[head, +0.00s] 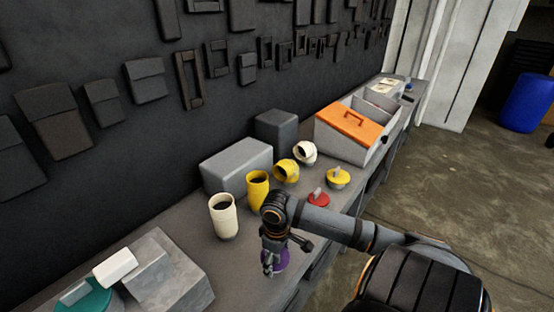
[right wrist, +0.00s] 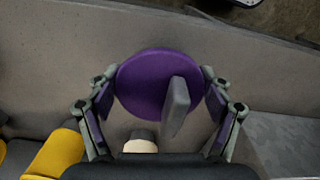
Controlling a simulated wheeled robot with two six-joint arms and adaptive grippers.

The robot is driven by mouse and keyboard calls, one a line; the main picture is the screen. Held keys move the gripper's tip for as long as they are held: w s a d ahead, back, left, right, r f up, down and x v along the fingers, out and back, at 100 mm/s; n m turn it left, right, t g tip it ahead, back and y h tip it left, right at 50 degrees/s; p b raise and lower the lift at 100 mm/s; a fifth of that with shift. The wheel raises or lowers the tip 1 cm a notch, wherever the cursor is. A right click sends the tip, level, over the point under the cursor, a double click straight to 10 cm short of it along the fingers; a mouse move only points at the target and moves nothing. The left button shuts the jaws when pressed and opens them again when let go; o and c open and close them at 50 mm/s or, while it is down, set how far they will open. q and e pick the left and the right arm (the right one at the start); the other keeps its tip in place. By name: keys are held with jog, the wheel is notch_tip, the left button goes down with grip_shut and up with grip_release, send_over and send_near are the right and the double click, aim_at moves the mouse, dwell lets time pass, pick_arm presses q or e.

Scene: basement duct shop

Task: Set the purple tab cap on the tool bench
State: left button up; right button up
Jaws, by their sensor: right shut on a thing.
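The purple tab cap (head: 281,261) is a round purple disc with an upright grey tab. In the head view it is partly hidden behind my right gripper (head: 270,262), near the front edge of the tool bench (head: 190,258). In the right wrist view the cap (right wrist: 145,88) sits between the two fingers of my right gripper (right wrist: 161,98), which are shut on its rim from both sides. The bench surface (right wrist: 60,60) shows around it. I cannot tell whether the cap touches the bench. My left gripper is not in view.
A white cup (head: 223,218) and yellow cup (head: 257,192) stand left of my right gripper. A red tab cap (head: 318,199) and yellow tab cap (head: 338,178) lie beyond it. Grey blocks (head: 172,275) and a teal piece (head: 85,298) are at lower left. An orange-lidded box (head: 350,127) stands farther back.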

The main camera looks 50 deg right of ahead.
aim_at(277, 263)
jog(key=shift+w+d+f, duration=0.35)
jog(key=shift+f, duration=0.25)
notch_tip(277, 263, down, 3)
jog(key=shift+d+f, duration=0.1)
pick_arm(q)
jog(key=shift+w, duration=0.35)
pick_arm(e)
jog(key=shift+f, duration=0.2)
jog(key=o, duration=1.1)
jog(key=shift+r, duration=0.1)
